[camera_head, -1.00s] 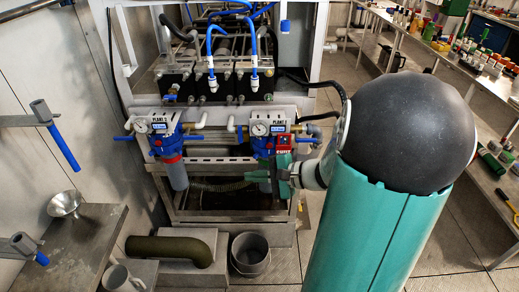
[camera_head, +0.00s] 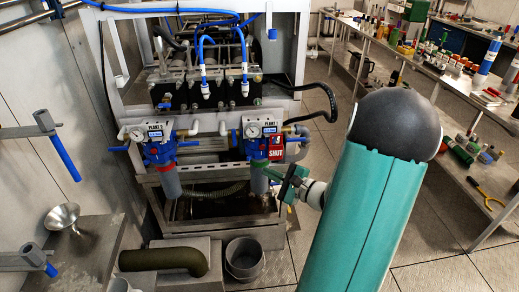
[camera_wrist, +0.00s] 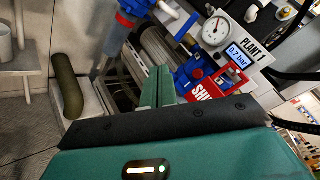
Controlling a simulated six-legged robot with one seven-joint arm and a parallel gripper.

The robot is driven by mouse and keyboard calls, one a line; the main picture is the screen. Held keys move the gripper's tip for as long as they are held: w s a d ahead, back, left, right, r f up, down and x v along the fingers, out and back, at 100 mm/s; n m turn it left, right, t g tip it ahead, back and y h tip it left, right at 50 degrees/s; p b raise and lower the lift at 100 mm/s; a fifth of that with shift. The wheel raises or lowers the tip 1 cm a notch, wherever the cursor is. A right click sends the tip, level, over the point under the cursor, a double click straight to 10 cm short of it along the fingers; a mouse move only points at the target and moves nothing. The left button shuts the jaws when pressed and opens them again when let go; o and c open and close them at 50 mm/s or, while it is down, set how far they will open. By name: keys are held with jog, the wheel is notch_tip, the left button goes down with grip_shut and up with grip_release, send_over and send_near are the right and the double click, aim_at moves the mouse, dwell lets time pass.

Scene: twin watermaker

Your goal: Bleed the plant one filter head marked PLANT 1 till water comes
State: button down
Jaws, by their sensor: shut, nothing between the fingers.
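The filter head marked PLANT 1 (camera_head: 262,147) is blue, with a round gauge (camera_head: 254,131) and a red SHUT tag (camera_head: 276,148). A clear bowl (camera_head: 259,180) hangs under it. In the wrist view its white PLANT 1 plate (camera_wrist: 238,48), gauge (camera_wrist: 216,30) and a display that seems to read 0.2 bar show at upper right. The red tag (camera_wrist: 207,88) is partly hidden by my wrist. My gripper (camera_head: 272,177) is shut and empty, low and right of the head, near the bowl. Its green fingers also show in the wrist view (camera_wrist: 158,76). I see no water coming out.
A second blue filter head (camera_head: 158,150), apparently PLANT 2, hangs to the left. A grey bucket (camera_head: 244,260) and a green-brown pipe elbow (camera_head: 165,260) stand below. A funnel (camera_head: 62,217) lies on the left bench. Floor is clear at right front.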

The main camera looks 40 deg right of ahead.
jog(key=w+d, duration=0.5)
jog(key=w, duration=0.2)
jog(key=shift+w, duration=0.15)
jog(key=shift+d, duration=0.1)
dwell(2.0)
jog(key=shift+w+d, duration=0.2)
jog(key=shift+w, duration=0.1)
jog(key=shift+w+d, duration=0.3)
jog(key=shift+w, duration=0.1)
dwell(1.7)
jog(key=shift+s+a, duration=0.1)
jog(key=shift+s, duration=0.05)
jog(key=shift+s+a, duration=0.4)
jog(key=shift+s, duration=0.2)
jog(key=shift+s+a, duration=0.1)
jog(key=shift+s+a, duration=0.7)
jog(key=shift+s, duration=0.3)
jog(key=shift+s+a, duration=0.65)
jog(key=shift+s, duration=0.3)
